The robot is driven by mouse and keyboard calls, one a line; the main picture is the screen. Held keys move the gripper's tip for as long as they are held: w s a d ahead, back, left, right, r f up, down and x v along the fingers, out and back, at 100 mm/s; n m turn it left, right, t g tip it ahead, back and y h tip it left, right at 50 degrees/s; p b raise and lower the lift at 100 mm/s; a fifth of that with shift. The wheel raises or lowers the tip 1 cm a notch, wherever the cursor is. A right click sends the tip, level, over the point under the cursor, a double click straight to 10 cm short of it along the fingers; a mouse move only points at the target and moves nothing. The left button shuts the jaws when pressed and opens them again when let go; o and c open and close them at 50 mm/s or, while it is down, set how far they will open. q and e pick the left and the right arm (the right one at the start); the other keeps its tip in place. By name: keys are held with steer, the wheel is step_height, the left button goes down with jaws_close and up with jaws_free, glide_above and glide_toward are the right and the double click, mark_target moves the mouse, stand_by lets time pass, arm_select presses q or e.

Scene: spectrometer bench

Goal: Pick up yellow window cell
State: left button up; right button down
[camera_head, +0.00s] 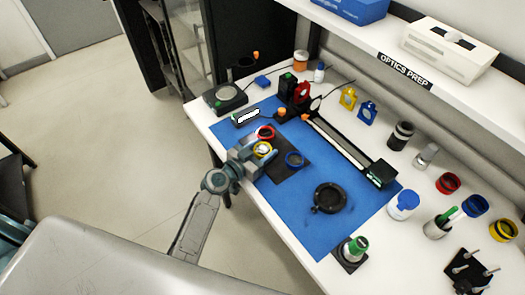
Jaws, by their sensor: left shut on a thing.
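The yellow window cell (262,149) is a small yellow ring near the left part of the blue mat (345,215). My left gripper (256,152) reaches in from the left over the table's front edge and is shut on the yellow window cell. The gripper covers part of the ring, and I cannot tell whether it touches the dark pad (290,173) below. A red ring cell (265,132) is just behind it. My right gripper is not in view.
A black rail with a green-lit box (380,174) runs along the mat's back. A black round mount (328,197) sits on the mat. Jars, bottles and coloured rings, including a blue-capped jar (403,204), crowd the right side. A shelf (400,50) overhangs the back.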

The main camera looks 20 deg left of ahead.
arm_select(q)
steer(key=shift+r, duration=0.45)
steer(key=shift+s+r+b, duration=0.15)
steer(key=shift+r+b, duration=0.35)
steer(key=shift+r, duration=0.4)
steer(key=s+a+r+n+t+y+b, duration=0.1)
steer(key=s+a+r+n+y+b, duration=0.1)
steer(key=s, duration=0.4)
steer(key=s+a+r+n+t+y+b, duration=0.1)
steer(key=s+a+r+n+y+b, duration=0.1)
steer(key=s+y, duration=0.3)
steer(key=shift+s+a+n+b, duration=0.3)
steer(key=shift+s+n+b, duration=0.45)
steer(key=shift+s, duration=0.25)
steer(key=shift+s+f+m+g+h, duration=0.4)
steer(key=shift+m+h, duration=0.5)
steer(key=shift+h, duration=0.25)
steer(key=shift+s+f+m+g+h, duration=0.25)
steer(key=shift+f+m+h, duration=0.2)
steer(key=shift+m+h, duration=0.65)
steer(key=shift+s+f+m+g+h, duration=0.4)
steer(key=shift+m+h, duration=0.35)
steer(key=shift+h, duration=0.5)
